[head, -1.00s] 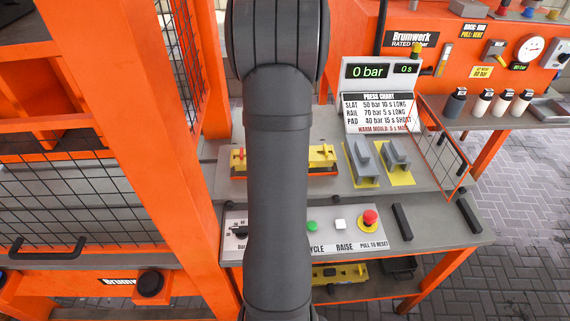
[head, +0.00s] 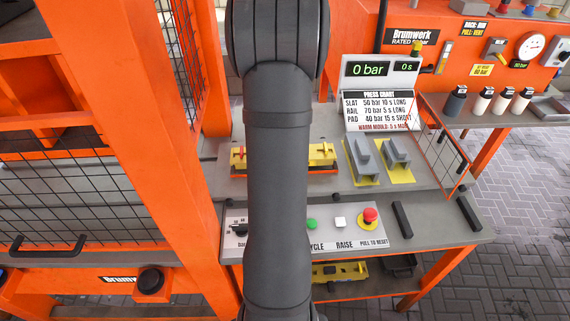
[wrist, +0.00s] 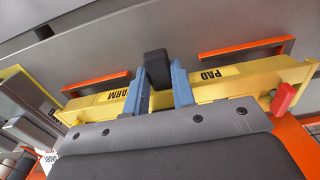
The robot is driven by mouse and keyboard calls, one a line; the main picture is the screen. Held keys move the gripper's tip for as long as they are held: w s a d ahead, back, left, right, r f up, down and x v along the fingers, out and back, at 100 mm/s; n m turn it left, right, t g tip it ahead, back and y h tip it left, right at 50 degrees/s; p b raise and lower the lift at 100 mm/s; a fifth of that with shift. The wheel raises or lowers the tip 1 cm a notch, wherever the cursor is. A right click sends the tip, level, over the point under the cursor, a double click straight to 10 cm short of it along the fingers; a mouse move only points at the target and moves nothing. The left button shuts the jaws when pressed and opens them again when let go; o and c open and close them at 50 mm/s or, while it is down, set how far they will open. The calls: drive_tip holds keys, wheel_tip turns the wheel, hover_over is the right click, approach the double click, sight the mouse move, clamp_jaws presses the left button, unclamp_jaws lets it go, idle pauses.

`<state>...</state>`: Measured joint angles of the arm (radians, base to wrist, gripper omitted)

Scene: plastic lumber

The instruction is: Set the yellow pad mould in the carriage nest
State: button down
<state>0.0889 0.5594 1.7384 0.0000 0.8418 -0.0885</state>
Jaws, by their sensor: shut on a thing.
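The yellow pad mould (wrist: 215,85) spans the wrist view, with PAD and WARM labels, a red part at its right end and a black handle (wrist: 157,68) in its middle. My gripper (wrist: 161,88) has its two blue fingers shut on that handle. Orange corner brackets (wrist: 243,50) of the carriage nest show just beyond the mould, on both sides of the handle. In the head view the mould (head: 322,154) lies over an orange edge on the grey bench, its middle hidden by my arm. I cannot tell whether it is fully seated.
Two grey blocks on yellow plates (head: 362,162) stand right of the mould. A control panel (head: 345,230) with buttons and a red stop knob lies in front. An orange frame post (head: 140,130) rises at left, and a mesh guard (head: 440,145) stands at right. The display (head: 380,69) reads 0 bar.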

drive_tip(key=shift+f, duration=1.15)
idle(1.0)
drive_tip(key=c, duration=0.7)
unclamp_jaws()
drive_tip(key=shift+r, duration=3.5)
drive_tip(key=shift+f, duration=0.1)
wheel_tip(320, 180, down, 7)
drive_tip(key=shift+r, duration=0.15)
